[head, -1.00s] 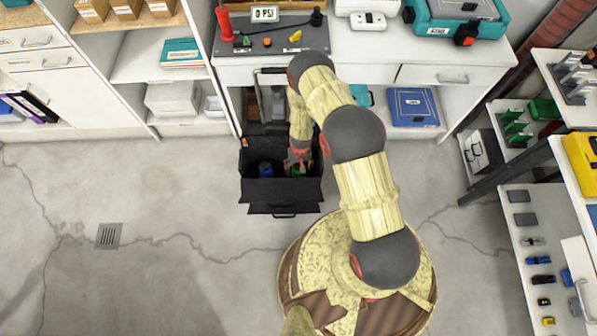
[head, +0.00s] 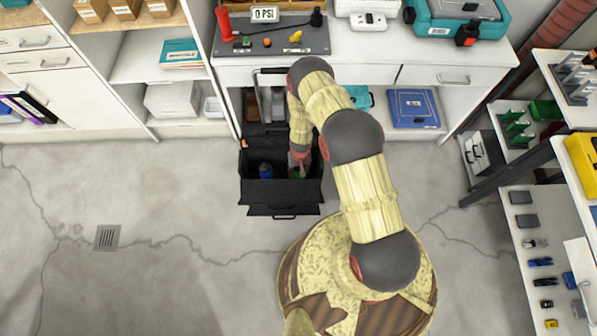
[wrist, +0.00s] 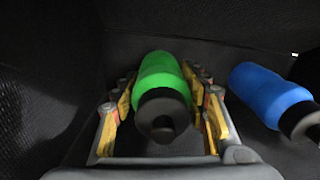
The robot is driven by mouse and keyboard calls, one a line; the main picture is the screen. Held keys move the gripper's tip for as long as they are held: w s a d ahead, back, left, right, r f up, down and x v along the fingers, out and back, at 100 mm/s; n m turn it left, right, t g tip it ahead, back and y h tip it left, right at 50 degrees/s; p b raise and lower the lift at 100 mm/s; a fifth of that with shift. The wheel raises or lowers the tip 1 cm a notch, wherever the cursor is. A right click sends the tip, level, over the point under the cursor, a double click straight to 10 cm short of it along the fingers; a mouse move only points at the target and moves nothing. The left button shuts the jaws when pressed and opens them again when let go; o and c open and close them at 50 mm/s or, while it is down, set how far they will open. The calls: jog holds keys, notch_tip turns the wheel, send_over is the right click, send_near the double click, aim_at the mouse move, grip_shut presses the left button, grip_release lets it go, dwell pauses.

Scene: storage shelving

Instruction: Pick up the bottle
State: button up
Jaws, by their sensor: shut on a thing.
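A green bottle (wrist: 160,75) with a black cap stands between the two fingers of my gripper (wrist: 165,92) in the wrist view. The gripper is shut on it, with yellow finger pads on both sides. A blue bottle (wrist: 264,92) with a dark cap is to the right of it in the wrist view. Both are inside a dark, open box (head: 285,198). In the head view my gripper (head: 300,165) reaches down into the box and mostly hides the green bottle. The blue bottle (head: 265,171) shows to the left of my gripper.
The black box walls (wrist: 45,100) surround the gripper closely. A white cabinet with shelves (head: 180,60) stands behind. A shelf rack (head: 540,240) stands to the right. The concrete floor (head: 170,270) at front left is clear.

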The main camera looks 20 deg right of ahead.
jog(key=c, duration=0.5)
jog(key=shift+r, duration=0.1)
